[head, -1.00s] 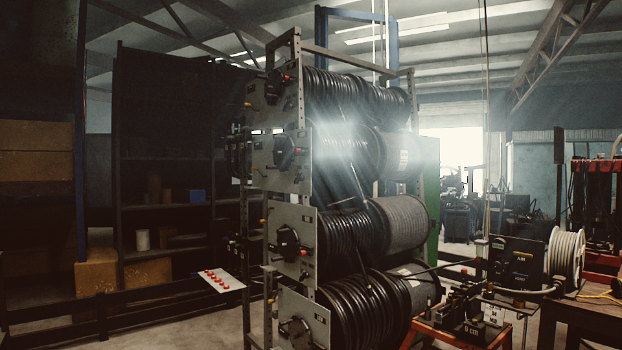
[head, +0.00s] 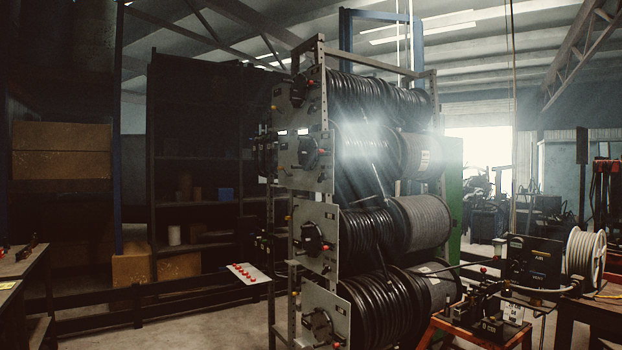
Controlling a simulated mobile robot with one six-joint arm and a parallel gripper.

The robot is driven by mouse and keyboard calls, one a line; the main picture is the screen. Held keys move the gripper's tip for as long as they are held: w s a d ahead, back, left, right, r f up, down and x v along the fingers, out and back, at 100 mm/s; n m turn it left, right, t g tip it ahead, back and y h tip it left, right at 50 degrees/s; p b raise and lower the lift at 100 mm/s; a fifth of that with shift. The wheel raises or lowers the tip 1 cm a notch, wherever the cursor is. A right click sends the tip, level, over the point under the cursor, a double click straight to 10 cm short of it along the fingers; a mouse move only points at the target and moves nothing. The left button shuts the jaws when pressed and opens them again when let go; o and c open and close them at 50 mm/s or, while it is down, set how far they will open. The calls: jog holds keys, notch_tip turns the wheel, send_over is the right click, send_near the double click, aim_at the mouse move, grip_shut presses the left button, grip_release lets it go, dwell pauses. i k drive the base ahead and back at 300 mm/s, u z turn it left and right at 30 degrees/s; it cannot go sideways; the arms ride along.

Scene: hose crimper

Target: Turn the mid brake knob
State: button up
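A tall metal reel rack (head: 319,120) stands in the middle of the head view, with several grey side plates stacked one above another. Each plate carries a round black knob. The top knob (head: 297,90), the upper-middle knob (head: 309,152), the lower-middle knob (head: 312,238) and the bottom knob (head: 320,325) all show. Small red and yellow knobs sit beside them; I cannot tell which one is the mid brake knob. Black hose reels (head: 368,240) fill the rack behind the plates. My gripper does not show.
A small panel with red buttons (head: 247,273) juts out left of the rack. A crimping bench (head: 480,322) and a white hose spool (head: 586,255) stand at the right. A workbench (head: 22,265) is at the left edge. Some bare floor shows at the lower left.

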aim_at(327, 268)
jog(key=z, duration=0.05)
jog(key=i, duration=1)
jog(key=u, duration=0.05)
